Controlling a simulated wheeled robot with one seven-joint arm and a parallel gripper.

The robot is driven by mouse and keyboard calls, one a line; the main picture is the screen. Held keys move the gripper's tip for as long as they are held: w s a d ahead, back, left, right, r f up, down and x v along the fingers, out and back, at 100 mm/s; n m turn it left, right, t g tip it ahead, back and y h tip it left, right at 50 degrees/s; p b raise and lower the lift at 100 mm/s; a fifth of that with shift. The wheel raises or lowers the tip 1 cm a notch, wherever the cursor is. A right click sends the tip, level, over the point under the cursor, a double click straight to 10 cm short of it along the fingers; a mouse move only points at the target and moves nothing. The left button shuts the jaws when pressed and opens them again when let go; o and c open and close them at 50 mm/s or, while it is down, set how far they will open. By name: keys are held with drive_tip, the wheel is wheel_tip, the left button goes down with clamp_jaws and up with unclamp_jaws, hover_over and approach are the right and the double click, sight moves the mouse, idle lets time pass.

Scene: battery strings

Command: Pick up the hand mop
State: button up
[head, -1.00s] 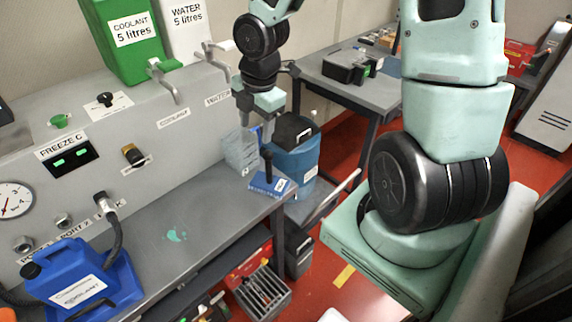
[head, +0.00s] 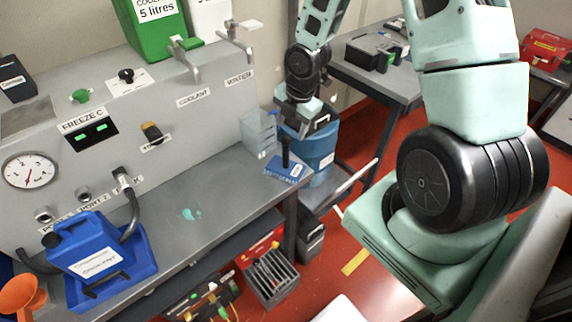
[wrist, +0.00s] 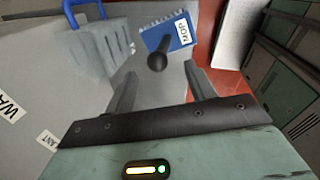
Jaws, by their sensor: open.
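The hand mop is a blue pad (head: 288,168) with a white label and an upright black handle, standing at the far right end of the grey bench. In the wrist view the pad (wrist: 181,40) reads MOP, and its round-topped handle (wrist: 157,61) points toward the camera. My gripper (head: 301,122) is above and slightly behind the mop in the head view. In the wrist view my gripper (wrist: 157,84) is open and empty, its two dark fingers either side of the handle's line. The handle top appears just beyond the fingertips, apart from them; the exact gap is unclear.
A clear, box-like container (head: 260,135) stands on the bench just left of the mop. A blue bin (head: 322,150) stands behind the bench end. The blue coolant jug (head: 85,247) is at the front left. The middle of the bench (head: 215,190) is mostly clear.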

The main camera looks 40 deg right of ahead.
sight(287, 136)
drive_tip(key=shift+w+a+f+p, duration=0.1)
drive_tip(key=shift+w+f+p, duration=0.2)
drive_tip(key=shift+f, duration=0.7)
drive_tip(key=shift+w+a+f+p, duration=0.1)
drive_tip(key=shift+w+f+p, duration=0.25)
drive_tip(key=shift+f, duration=0.7)
drive_tip(key=shift+w+a+f+p, duration=0.15)
drive_tip(key=shift+f+p, duration=0.3)
drive_tip(key=shift+f, duration=0.55)
clamp_jaws()
